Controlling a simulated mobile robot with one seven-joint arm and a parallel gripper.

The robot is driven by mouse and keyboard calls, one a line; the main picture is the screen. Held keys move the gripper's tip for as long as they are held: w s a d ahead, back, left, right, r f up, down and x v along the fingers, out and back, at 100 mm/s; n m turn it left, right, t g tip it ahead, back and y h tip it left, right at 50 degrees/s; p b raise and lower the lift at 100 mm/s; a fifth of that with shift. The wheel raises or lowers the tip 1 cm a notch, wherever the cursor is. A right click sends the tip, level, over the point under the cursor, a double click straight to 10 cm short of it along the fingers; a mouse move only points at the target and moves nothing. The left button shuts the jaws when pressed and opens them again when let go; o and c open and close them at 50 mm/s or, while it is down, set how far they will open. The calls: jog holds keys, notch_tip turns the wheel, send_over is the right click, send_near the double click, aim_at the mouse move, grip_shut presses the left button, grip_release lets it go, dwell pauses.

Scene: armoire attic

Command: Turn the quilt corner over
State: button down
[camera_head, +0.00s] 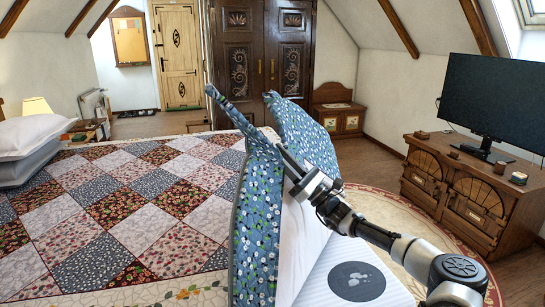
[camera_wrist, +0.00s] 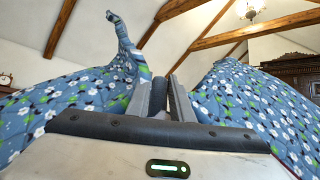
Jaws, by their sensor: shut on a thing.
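The quilt (camera_head: 130,215) lies over the bed with its patchwork face of red, pale and dark diamonds up. On its right side, a blue floral face (camera_head: 258,205) is lifted and folded upright. My gripper (camera_head: 281,152) is shut on this raised cloth above the bed's right edge, with a peak of cloth sticking up to its left. Another blue flap (camera_head: 303,132) stands behind and right of the gripper. In the wrist view the fingers (camera_wrist: 164,92) are close together, with blue floral cloth (camera_wrist: 70,98) on both sides. The exact pinched spot is hidden.
Pillows (camera_head: 35,140) lie at the bed's left. A dark carved armoire (camera_head: 262,55) stands behind the bed. A wooden cabinet (camera_head: 455,190) with a television (camera_head: 495,95) stands right, across a round rug (camera_head: 385,205). Wooden beams cross the sloped ceiling.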

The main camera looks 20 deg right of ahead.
jog(key=shift+d+r, duration=0.1)
jog(key=c, duration=1.6)
grip_release()
jog(key=shift+o, duration=0.2)
jog(key=p+v, duration=0.1)
jog(key=v, duration=1.6)
jog(key=shift+s, duration=0.15)
